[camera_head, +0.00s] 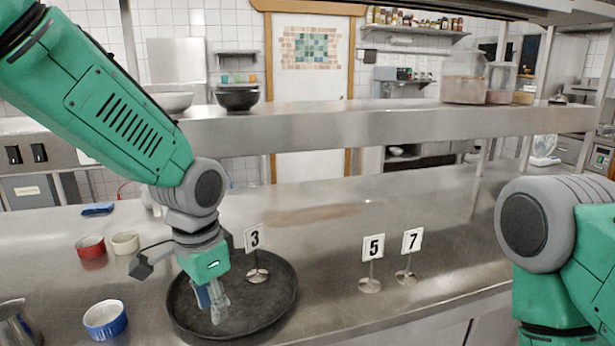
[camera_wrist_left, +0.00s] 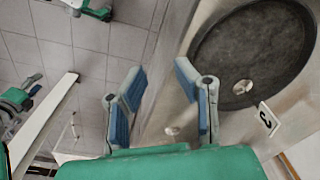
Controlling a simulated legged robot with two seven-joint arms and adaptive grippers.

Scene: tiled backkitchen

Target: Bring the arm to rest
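My left gripper (camera_head: 212,302) hangs pointing down, in front of the round dark tray (camera_head: 285,300) in the head view. In the left wrist view its two blue-padded fingers (camera_wrist_left: 160,82) are spread apart with nothing between them. There the tray (camera_wrist_left: 210,62) lies to the right of the fingers. A number 3 card (camera_head: 252,238) on a round metal foot stands on the tray; the card also shows in the left wrist view (camera_wrist_left: 268,119). At the right, part of my right arm (camera_head: 555,235) shows; its gripper is out of view.
Number cards 5 (camera_head: 373,248) and 7 (camera_head: 412,240) stand on the steel counter (camera_head: 330,220). Red (camera_head: 91,246), cream (camera_head: 125,243) and blue (camera_head: 106,319) ramekins and a metal jug (camera_head: 17,322) are at left. A steel shelf (camera_head: 340,118) crosses behind. The counter's right part is clear.

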